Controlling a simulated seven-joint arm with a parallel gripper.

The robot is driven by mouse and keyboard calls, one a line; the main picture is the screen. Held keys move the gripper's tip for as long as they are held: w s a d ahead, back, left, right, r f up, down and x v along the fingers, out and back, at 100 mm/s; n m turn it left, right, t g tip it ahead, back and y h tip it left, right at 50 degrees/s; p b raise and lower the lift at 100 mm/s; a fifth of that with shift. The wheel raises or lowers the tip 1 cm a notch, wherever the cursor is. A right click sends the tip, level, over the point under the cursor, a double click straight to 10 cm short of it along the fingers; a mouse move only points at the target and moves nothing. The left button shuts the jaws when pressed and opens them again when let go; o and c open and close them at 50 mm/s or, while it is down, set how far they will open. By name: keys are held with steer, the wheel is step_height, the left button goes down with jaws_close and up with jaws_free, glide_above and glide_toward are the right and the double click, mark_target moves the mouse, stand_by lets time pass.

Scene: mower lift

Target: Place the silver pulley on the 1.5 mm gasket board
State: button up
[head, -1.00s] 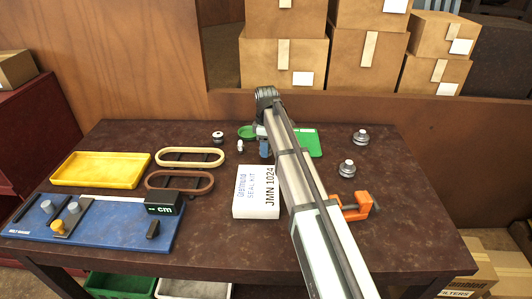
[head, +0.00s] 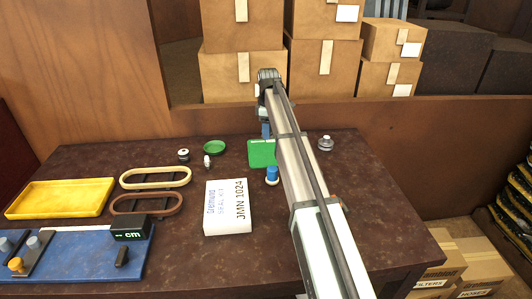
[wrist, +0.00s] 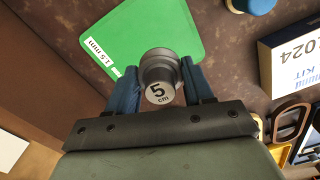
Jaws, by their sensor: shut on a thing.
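My gripper (wrist: 160,82) is shut on a silver pulley (wrist: 158,66) marked "5 cm" in the wrist view. The blue fingers clasp it from both sides. Behind it lies the green board (wrist: 130,35) with a "1.5 mm" label, and the pulley overlaps its near edge in that view. I cannot tell whether the pulley touches the board. In the head view my gripper (head: 266,130) is at the back edge of the green board (head: 262,155), and the held pulley is not clearly visible. Another silver pulley (head: 325,144) stands to the right of my arm.
A blue-capped object (head: 272,175) stands in front of the board. A white seal kit box (head: 228,207) lies left of my arm. A green round dish (head: 214,147), a small pulley (head: 184,155), two oval belts and a yellow tray (head: 60,198) are further left.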

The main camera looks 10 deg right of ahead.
mark_target(267, 152)
steer(key=shift+n, duration=0.4)
steer(key=shift+w+f, duration=0.6)
steer(key=shift+f, duration=1)
steer(key=shift+w+f, duration=0.55)
steer(key=shift+f, duration=1)
steer(key=shift+w+f, duration=0.6)
steer(key=shift+f, duration=1)
steer(key=shift+f, duration=0.1)
steer(key=o, duration=1.2)
steer(key=shift+o, duration=0.2)
step_height(267, 152, up, 12)
